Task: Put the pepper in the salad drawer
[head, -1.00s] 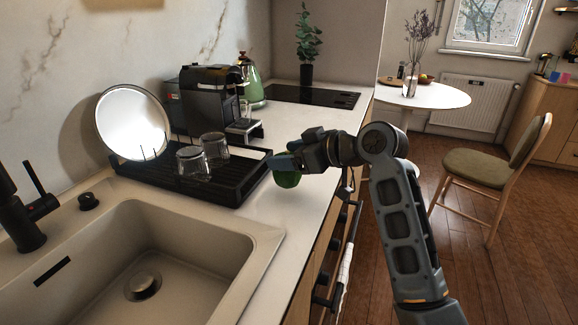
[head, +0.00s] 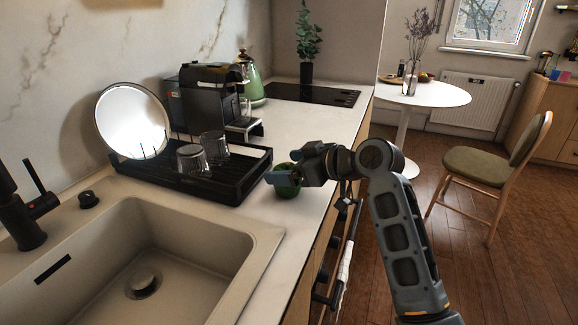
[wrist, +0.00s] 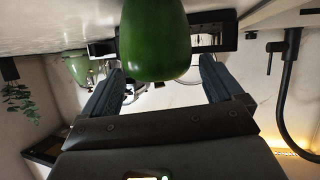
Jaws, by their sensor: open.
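A green pepper (head: 289,191) stands on the light countertop to the right of the black dish rack, near the counter's front edge. My gripper (head: 281,178) is at the pepper, with a finger across its near side. In the wrist view the pepper (wrist: 155,38) fills the upper middle, between the two dark fingers of my gripper (wrist: 160,76). The fingers are spread, with a gap visible on each side of the pepper. The salad drawer is not in view.
The black dish rack (head: 222,188) with upturned glasses is close left of the pepper. The sink (head: 185,235) is nearer. A coffee machine (head: 205,95), green kettle (head: 251,84) and hob (head: 310,95) are farther back. The counter between rack and hob is clear.

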